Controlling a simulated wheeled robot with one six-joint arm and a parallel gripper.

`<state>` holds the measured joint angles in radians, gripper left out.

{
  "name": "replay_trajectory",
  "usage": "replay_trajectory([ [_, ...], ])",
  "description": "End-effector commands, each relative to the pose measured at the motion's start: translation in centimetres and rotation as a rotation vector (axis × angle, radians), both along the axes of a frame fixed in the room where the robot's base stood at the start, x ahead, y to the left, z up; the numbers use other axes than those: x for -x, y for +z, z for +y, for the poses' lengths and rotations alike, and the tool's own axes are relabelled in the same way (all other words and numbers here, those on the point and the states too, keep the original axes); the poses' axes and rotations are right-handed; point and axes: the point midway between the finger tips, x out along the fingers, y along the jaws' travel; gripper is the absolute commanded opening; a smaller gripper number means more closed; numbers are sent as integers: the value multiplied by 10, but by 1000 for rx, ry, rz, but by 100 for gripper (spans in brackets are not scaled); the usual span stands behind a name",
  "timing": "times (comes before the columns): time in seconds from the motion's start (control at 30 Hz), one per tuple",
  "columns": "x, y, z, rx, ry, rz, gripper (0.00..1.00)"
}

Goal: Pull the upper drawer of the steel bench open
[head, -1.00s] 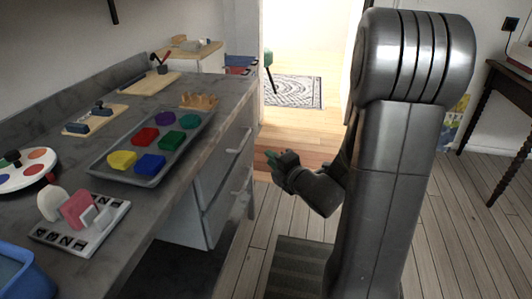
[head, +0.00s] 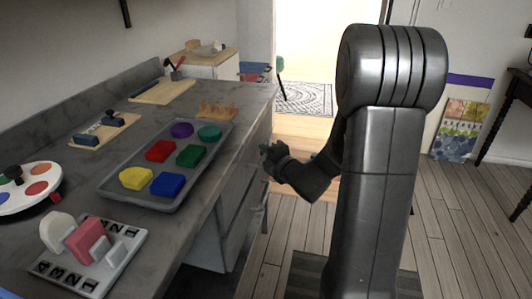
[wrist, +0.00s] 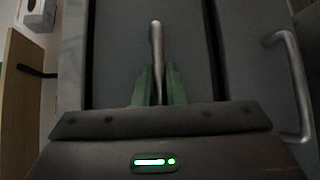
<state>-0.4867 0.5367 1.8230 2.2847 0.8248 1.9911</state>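The steel bench (head: 150,244) stands on the left, its drawers on the side facing my arm. My gripper (head: 268,156) is at the upper drawer's front, near the bench edge. In the wrist view its two green fingers (wrist: 159,87) sit close on both sides of the upper drawer's bar handle (wrist: 156,45) and appear shut on it. The upper drawer front (wrist: 120,40) shows no clear opening. The lower drawer's handle (wrist: 294,85) is at the right of the wrist view. My arm and the bench edge hide part of the drawers in the head view.
A dark table (head: 508,110) stands at the far right. Wooden floor (head: 450,230) is clear to the right of my arm.

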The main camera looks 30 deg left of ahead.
Motion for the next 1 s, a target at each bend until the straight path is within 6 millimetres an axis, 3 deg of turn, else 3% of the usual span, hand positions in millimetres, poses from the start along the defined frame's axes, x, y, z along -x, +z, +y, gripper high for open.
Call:
replay_trajectory([
  [0.27, -3, 1, -7, 1, -2, 1, 0],
  [0.47, -11, 3, -35, 2, -5, 3, 0],
  [1.0, -54, 5, -171, 2, -7, 5, 0],
])
